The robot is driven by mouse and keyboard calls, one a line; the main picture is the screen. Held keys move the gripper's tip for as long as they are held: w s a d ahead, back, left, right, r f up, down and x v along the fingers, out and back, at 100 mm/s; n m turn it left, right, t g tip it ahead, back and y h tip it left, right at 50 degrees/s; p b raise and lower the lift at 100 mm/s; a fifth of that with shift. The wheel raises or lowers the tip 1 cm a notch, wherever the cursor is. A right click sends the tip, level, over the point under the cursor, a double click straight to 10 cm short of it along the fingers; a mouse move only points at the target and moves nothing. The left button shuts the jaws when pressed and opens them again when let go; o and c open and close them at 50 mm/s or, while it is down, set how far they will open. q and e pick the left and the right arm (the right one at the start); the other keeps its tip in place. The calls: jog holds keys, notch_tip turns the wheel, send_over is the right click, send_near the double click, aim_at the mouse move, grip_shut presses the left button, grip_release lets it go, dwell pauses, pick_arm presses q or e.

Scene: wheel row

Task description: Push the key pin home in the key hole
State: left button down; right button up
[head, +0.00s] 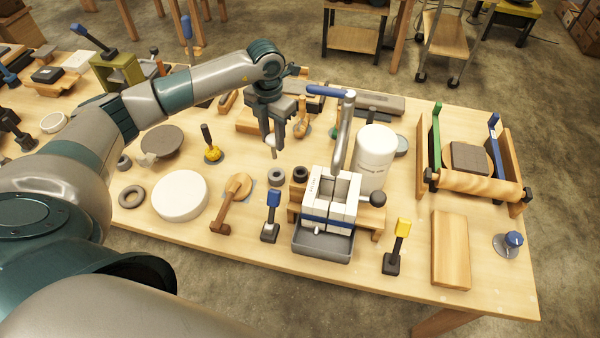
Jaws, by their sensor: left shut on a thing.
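My left gripper (272,138) points down over the middle of the table, left of the white block fixture. The pin looks held above the table, near a dark grey ring (276,174). I cannot make out which opening is the key hole. The white block fixture (345,187) has a slot in its top and a grey tray (322,241) at its front. My right gripper is not in view.
A wooden frame (472,182) stands right.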

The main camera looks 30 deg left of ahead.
pick_arm(q)
jog(key=shift+r, duration=0.1)
dwell(0.8)
jog(key=shift+r+p, duration=2.95)
jog(key=shift+r, duration=4.4)
jog(key=s+d, duration=0.6)
jog(key=d, duration=0.5)
jog(key=shift+d+b, duration=0.3)
jog(key=shift+b, duration=0.15)
jog(key=shift+f+b, duration=2.8)
jog(key=shift+b, duration=0.2)
